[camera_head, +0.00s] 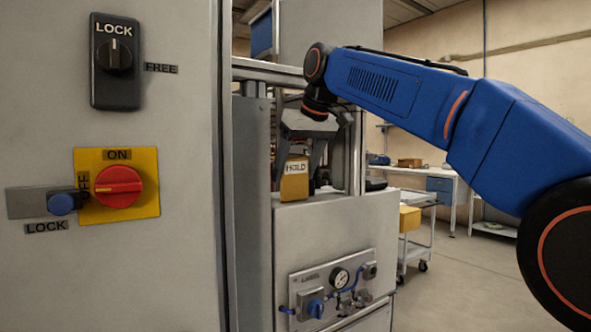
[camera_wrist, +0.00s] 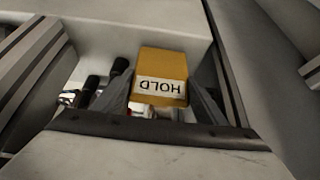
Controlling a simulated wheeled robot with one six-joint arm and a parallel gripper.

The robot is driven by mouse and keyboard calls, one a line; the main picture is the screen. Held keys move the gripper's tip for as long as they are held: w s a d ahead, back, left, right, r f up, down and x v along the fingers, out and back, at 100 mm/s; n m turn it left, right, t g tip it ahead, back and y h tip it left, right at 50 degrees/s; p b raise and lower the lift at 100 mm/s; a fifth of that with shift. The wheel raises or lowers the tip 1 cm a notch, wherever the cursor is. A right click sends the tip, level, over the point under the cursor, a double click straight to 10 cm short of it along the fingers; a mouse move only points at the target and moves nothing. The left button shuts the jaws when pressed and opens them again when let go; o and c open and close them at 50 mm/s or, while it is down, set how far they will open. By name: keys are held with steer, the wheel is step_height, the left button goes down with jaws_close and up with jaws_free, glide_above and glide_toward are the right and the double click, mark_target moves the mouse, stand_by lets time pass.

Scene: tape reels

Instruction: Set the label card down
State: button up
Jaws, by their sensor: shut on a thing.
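The label card is a yellow block (camera_head: 294,187) with a white strip reading HOLD. In the head view it is at the lower end of my gripper (camera_head: 299,160), just above or on the grey machine ledge (camera_head: 335,215); I cannot tell whether it touches. In the wrist view the yellow card (camera_wrist: 162,64) sits between the two fingers of my gripper (camera_wrist: 160,98), with HOLD upside down. My gripper is shut on it. The card's underside is hidden.
A large grey cabinet with a LOCK switch (camera_head: 115,58) and a red rotary knob (camera_head: 118,187) fills the left. A gauge panel (camera_head: 333,290) is on the machine's front below the ledge. Upright metal posts (camera_head: 356,150) stand close to my gripper. A trolley (camera_head: 414,235) stands behind at right.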

steer(key=o, duration=1.1)
steer(key=shift+c, duration=0.2)
steer(key=v, duration=1.2)
